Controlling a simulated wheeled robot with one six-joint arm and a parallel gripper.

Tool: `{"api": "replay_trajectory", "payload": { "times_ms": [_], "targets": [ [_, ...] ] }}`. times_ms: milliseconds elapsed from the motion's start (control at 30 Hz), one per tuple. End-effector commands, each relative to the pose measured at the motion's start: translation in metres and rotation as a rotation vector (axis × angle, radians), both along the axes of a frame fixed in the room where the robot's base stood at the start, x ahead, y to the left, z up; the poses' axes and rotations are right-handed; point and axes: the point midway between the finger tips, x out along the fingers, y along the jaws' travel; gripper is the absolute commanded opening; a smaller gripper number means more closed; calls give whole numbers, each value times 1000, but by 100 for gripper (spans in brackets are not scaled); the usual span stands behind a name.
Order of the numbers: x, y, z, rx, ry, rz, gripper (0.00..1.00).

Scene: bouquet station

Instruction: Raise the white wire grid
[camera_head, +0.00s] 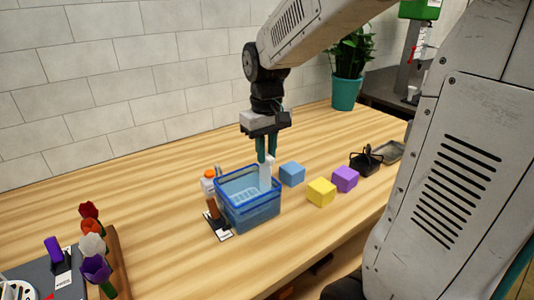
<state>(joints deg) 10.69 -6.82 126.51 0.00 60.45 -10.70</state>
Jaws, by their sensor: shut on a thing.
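The white wire grid (245,193) shows as pale bars inside the blue basket (256,215), low between its walls. An upright white piece (266,173) stands at the basket's right back side, directly under my gripper (266,157). My gripper points straight down and its teal fingers are shut on the top of this white piece. The piece seems to belong to the grid, but the join is too small to tell. The basket's front wall partly hides the grid.
Blue (292,173), yellow (321,192) and purple (345,179) blocks stand right of the basket. An orange-capped bottle (208,182) stands behind it on the left. Flowers (92,245) are at the lower left. A potted plant (345,92) stands at the back. The table's middle left is clear.

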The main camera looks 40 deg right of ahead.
Motion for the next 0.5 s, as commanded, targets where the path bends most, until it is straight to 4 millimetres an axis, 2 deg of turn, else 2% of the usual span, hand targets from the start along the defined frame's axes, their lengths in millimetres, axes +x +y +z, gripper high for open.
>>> {"api": "replay_trajectory", "payload": {
  "times_ms": [100, 233, 333, 500],
  "targets": [
    [2, 0, 29, -2, -9, 0, 0],
    [1, 0, 55, -1, -7, 0, 0],
    [1, 0, 67, -1, -7, 0, 0],
    [1, 0, 71, -1, -7, 0, 0]
  ]
}}
